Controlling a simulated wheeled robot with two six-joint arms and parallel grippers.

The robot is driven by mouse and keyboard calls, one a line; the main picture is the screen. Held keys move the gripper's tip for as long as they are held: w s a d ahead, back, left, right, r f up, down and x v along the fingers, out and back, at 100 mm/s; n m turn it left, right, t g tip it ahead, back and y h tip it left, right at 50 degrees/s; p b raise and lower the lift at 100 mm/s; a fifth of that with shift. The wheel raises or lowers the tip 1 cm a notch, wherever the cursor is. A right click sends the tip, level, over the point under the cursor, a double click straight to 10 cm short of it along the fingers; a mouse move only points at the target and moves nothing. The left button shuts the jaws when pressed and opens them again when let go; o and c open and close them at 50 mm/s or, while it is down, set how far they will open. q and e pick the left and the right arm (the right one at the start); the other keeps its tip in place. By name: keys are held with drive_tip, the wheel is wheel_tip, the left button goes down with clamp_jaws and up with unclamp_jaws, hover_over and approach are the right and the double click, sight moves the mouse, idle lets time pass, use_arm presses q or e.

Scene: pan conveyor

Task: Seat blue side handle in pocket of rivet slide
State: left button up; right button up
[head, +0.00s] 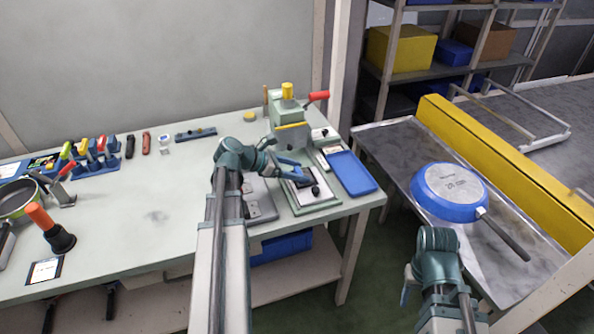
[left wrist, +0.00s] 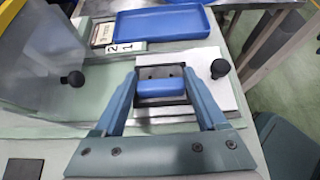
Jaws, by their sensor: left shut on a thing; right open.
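My left gripper (head: 297,170) reaches over the rivet press at the table's right end. In the left wrist view its fingers (left wrist: 161,80) are shut on the blue side handle (left wrist: 162,88), one finger on each side. The handle is at the dark block of the rivet slide (left wrist: 150,70), on a pale plate between two black knobs. I cannot tell whether it is fully seated in the pocket, which is mostly hidden. In the head view the slide's pale plate (head: 316,195) shows below the press. My right gripper (head: 406,291) is open, mostly hidden by its wrist, below the pan.
The rivet press (head: 291,135) with a red lever stands behind the slide. A blue tray (head: 352,172) lies right of it. An upturned blue pan (head: 449,190) is over the metal conveyor (head: 393,145) at right. The table's middle is mostly clear; tools stand at its left.

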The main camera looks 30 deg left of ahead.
use_arm(q)
drive_tip(key=shift+f+b, duration=0.4)
drive_tip(key=shift+f, duration=0.05)
drive_tip(key=o, duration=1.5)
drive_tip(key=shift+r, duration=0.1)
drive_tip(key=p+v, duration=0.7)
drive_tip(key=v, duration=0.6)
drive_tip(key=shift+s+a+r, duration=0.15)
drive_tip(key=shift+s+a, duration=0.05)
drive_tip(key=shift+s, duration=0.05)
drive_tip(key=shift+d, duration=0.1)
